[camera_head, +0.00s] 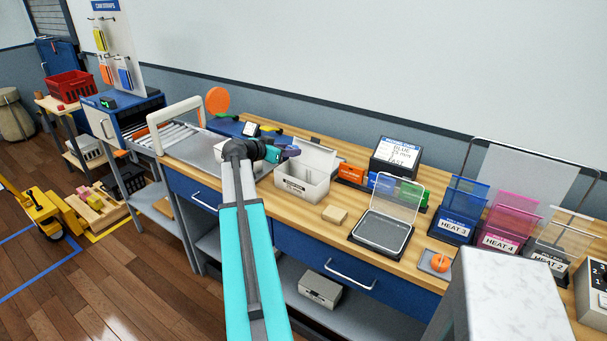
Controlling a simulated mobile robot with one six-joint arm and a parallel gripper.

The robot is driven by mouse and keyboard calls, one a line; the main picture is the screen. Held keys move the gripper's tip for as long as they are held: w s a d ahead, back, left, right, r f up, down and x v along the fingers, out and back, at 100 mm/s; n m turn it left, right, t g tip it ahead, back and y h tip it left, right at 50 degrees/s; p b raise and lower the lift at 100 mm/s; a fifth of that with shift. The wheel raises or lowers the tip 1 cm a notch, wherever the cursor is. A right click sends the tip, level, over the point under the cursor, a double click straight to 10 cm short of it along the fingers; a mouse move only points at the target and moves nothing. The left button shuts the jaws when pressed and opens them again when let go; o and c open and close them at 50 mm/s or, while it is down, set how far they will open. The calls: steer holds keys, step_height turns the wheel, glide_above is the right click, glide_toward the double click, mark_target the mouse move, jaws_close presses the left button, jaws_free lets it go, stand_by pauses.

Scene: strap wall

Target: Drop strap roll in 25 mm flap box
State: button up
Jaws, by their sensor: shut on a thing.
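My arm reaches up over the bench, with my gripper (284,151) close to the upper left edge of a white box (301,188). The box stands open-topped on the bench with a pale flap raised at its back; its front label is too small to read. My gripper is shut on a small dark purple-blue thing (293,150), which looks like the strap roll. It appears above or just behind the box's back left side; I cannot tell the exact height. The jaws themselves are tiny and partly hidden by the wrist.
A clear-lidded tray (383,229), a tan block (334,214) and an orange piece (440,262) lie rightward. A white arched conveyor frame (175,118) stands left.

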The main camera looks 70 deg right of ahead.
mark_target(301, 163)
steer(key=shift+s+d, duration=0.2)
steer(key=shift+s, duration=0.4)
steer(key=shift+w+f+p, duration=0.1)
steer(key=shift+f+p, duration=0.25)
steer(key=shift+f, duration=2.65)
steer(key=o, duration=1.1)
steer(key=shift+a, duration=0.1)
steer(key=b+v, duration=0.4)
steer(key=v, duration=0.9)
steer(key=shift+w+a+r, duration=0.2)
steer(key=shift+w+a, duration=0.05)
